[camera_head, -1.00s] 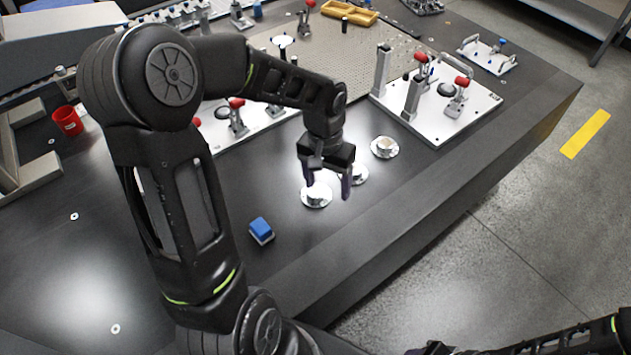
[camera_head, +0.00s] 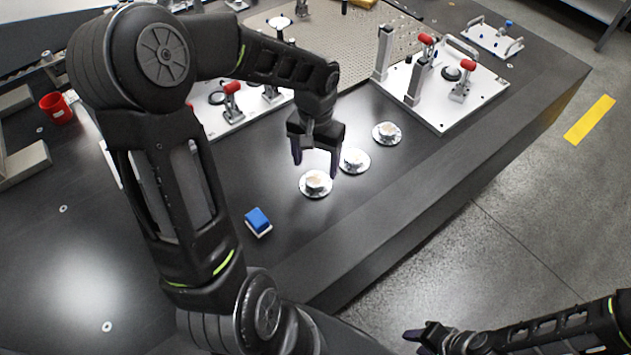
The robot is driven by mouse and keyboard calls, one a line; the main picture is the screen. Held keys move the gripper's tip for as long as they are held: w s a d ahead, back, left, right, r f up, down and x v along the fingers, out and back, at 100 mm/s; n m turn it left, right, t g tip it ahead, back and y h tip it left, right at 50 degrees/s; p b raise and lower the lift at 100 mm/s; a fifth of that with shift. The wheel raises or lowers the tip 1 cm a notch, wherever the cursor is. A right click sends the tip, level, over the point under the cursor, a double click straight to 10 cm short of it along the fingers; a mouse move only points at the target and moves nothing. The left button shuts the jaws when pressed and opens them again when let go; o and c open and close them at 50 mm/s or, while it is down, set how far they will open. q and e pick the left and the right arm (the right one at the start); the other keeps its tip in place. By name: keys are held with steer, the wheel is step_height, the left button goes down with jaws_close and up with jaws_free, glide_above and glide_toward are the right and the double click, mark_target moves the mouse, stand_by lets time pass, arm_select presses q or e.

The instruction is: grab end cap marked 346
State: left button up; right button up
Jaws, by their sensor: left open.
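Three silvery round flanged pieces, which look like the end caps, lie in a diagonal row on the dark table: a near one (camera_head: 316,191), a middle one (camera_head: 354,167) and a far one (camera_head: 387,138). Each has a pale top with markings too small to read, so I cannot tell which is 346. My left gripper (camera_head: 315,167) is open and empty, pointing down, its fingers just behind and above the near cap and beside the middle one. My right gripper (camera_head: 418,343) is low at the bottom edge, away from the table; its finger gap is unclear.
A blue-topped block (camera_head: 258,221) lies left of the caps. White fixture plates with red-handled clamps stand behind my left arm (camera_head: 226,122) and at the right (camera_head: 437,105). A red cup (camera_head: 57,108) is at far left. The table's front edge is near the caps.

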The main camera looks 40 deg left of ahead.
mark_target(315, 179)
arm_select(q)
step_height(315, 179, down, 5)
steer(key=shift+f, duration=0.1)
stand_by(0.4)
steer(key=shift+c, duration=0.4)
jaws_close()
stand_by(0.7)
